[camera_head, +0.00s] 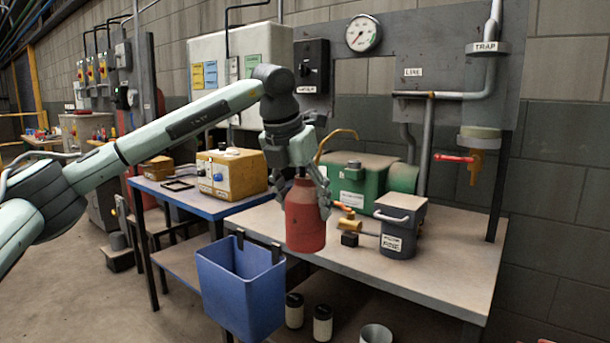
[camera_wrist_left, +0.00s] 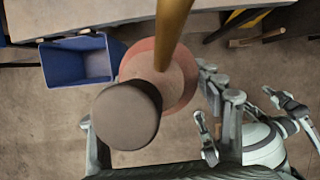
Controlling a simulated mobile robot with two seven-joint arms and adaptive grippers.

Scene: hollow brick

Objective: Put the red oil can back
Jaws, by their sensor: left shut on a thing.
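The red oil can (camera_head: 305,218) has a red body, a darker top and a thin curved brass spout (camera_head: 337,134). My left gripper (camera_head: 303,178) is shut on its upper part and holds it roughly upright. In the left wrist view the can (camera_wrist_left: 140,58) is seen from above, with the spout rising towards the camera and a round brown-grey knob in front. Floor shows around the can there, so it hangs in the air just off the bench's front edge. Pale jointed parts of mine show lower right in that view; whether they are my right gripper's open fingers is unclear.
A blue bin (camera_head: 242,290) hangs at the bench front, close left of the can. The workbench (camera_head: 455,262) carries a grey lidded pot (camera_head: 400,228), brass fittings (camera_head: 350,225) and a green box (camera_head: 358,185). A yellow box (camera_head: 232,174) stands on the blue table. The bench's right side is clear.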

